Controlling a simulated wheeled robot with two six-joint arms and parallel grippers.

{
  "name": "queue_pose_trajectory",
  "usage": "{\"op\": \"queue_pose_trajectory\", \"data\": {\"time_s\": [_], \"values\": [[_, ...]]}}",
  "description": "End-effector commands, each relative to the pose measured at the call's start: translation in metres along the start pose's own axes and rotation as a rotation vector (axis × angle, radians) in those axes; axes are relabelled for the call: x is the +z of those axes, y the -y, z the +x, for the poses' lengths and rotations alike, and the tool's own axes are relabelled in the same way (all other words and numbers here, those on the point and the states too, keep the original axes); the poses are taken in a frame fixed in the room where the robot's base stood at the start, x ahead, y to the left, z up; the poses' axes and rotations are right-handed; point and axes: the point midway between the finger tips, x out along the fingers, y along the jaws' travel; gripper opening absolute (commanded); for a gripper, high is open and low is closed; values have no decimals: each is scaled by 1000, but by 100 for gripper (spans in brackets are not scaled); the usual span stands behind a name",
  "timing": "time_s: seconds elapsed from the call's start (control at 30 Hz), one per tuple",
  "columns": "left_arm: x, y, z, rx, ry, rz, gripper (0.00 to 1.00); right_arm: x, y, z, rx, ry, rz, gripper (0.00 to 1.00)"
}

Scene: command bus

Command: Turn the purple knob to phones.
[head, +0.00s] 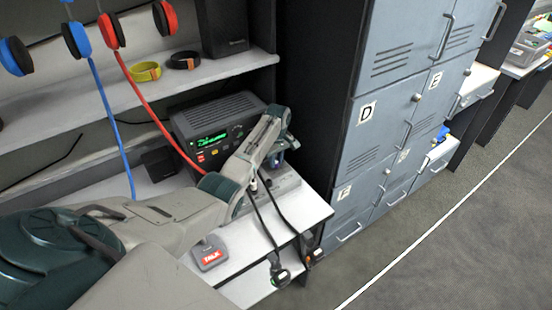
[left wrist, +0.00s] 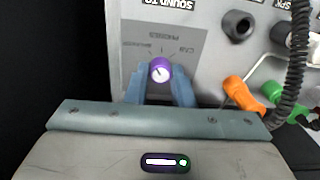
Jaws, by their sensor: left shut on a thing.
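The purple knob (left wrist: 160,70) sits on a grey panel (left wrist: 215,70) in the left wrist view. Labels are printed around it and look upside down; phones is the middle one, with speaker and cab to its sides. The knob has a pale face with a small dark mark; I cannot tell exactly which label it points to. My left gripper (left wrist: 160,80) is shut on the knob, one blue-grey finger on each side. In the head view my left gripper (head: 278,157) is at the panel beside the radio, and the knob is hidden there.
A black radio (head: 218,130) with a green display stands on the white desk. A talk button (head: 209,254) and dangling black cables are in front. Blue and red headphones (head: 110,30) hang at the left. Grey lockers (head: 385,100) stand at the right. Orange (left wrist: 243,94) and green plugs are near the knob.

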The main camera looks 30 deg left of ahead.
Motion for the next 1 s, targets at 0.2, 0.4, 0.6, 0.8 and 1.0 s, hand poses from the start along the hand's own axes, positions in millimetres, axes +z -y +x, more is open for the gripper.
{"op": "queue_pose_trajectory", "data": {"time_s": [0.2, 0.4, 0.6, 0.8, 1.0], "values": [[0, 0, -4, 0, -4, 180, 0, -2, -1, -15, -1, -1, 0, 47], [1, -1, -3, 1, -9, 348, 0, -3, 1, -23, -3, -1, 1, 47], [1, -1, -2, 1, -13, 484, 0, -3, 4, -28, -7, -1, 3, 47], [1, -2, -2, 2, -17, 576, 0, -4, 4, -31, -6, -1, 3, 47], [1, -2, -2, 2, -19, 621, 0, -4, 3, -32, -6, -1, 2, 47]]}}
